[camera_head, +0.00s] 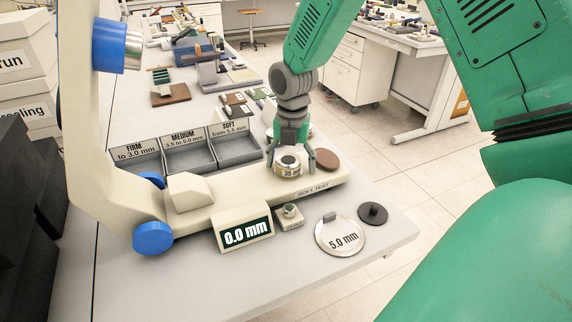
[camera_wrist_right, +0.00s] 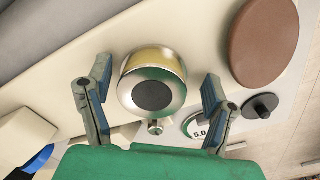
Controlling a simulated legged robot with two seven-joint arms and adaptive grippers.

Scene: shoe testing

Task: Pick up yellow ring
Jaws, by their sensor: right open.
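A short round metal weight with a pale yellow band marked "35" (camera_head: 289,170) stands on the cream soft-test base. In the right wrist view it shows a yellowish far side (camera_wrist_right: 153,58) and a dark round centre. I see no separate loose yellow ring; this band is the only yellowish ring shape. My right gripper (camera_head: 291,156) is open above and around the weight, pointing down. In the wrist view its fingers (camera_wrist_right: 155,88) stand on either side of the weight with gaps. My left gripper is not in view.
A brown disc (camera_head: 327,160) lies just right of the weight. A display reading "0.0 mm" (camera_head: 246,233), a small block with a knob (camera_head: 290,218), a "5.0 mm" disc (camera_head: 340,237) and a black knobbed disc (camera_head: 373,214) are in front. Grey sorting bins (camera_head: 187,156) stand behind.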

